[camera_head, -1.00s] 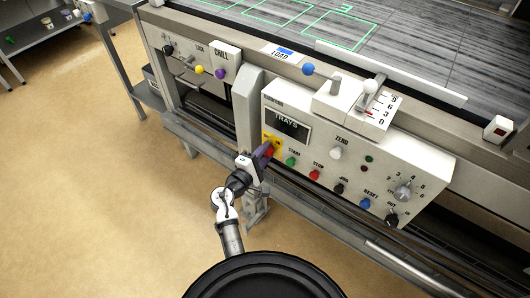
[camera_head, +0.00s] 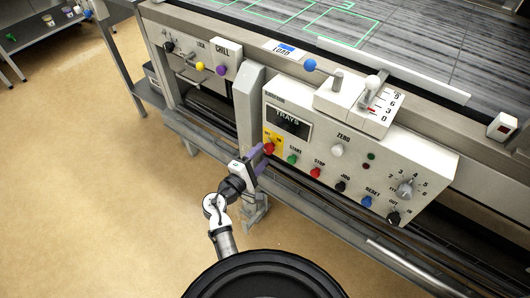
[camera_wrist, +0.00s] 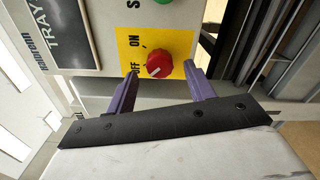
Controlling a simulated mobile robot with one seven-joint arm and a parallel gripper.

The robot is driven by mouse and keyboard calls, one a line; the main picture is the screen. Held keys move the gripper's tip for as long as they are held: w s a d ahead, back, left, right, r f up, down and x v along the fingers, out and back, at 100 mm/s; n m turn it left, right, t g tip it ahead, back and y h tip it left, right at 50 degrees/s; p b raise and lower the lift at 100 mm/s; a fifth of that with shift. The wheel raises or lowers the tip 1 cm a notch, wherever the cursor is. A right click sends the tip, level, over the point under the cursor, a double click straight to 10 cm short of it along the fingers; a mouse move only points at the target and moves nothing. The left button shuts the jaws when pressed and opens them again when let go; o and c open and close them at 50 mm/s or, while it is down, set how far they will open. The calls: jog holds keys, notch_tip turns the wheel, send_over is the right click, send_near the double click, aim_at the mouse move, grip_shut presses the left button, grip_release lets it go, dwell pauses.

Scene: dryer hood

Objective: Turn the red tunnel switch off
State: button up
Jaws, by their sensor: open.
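The red switch knob (camera_head: 269,148) sits on a yellow plate (camera_wrist: 180,82) at the left end of the white control panel. In the wrist view the red knob (camera_wrist: 159,63) has a short white mark on its lower left part, on the side of the OFF label. The ON label is farther up the plate. My gripper (camera_head: 260,159) is just in front of and below the knob in the head view. In the wrist view its purple fingers (camera_wrist: 162,80) are open, one on each side below the knob. Nothing is between them, and they appear clear of the knob.
A green START button (camera_head: 292,159) and a red STOP button (camera_head: 316,172) are right of the knob. The TRAYS display (camera_head: 290,122) is above it. A metal post (camera_head: 248,112) stands to the left. A rail runs below the panel. The floor at left is clear.

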jog(key=b+v, duration=0.1)
jog(key=v, duration=0.9)
jog(key=shift+s+a+b, duration=0.15)
jog(key=shift+s+b, duration=0.05)
jog(key=shift+b, duration=0.2)
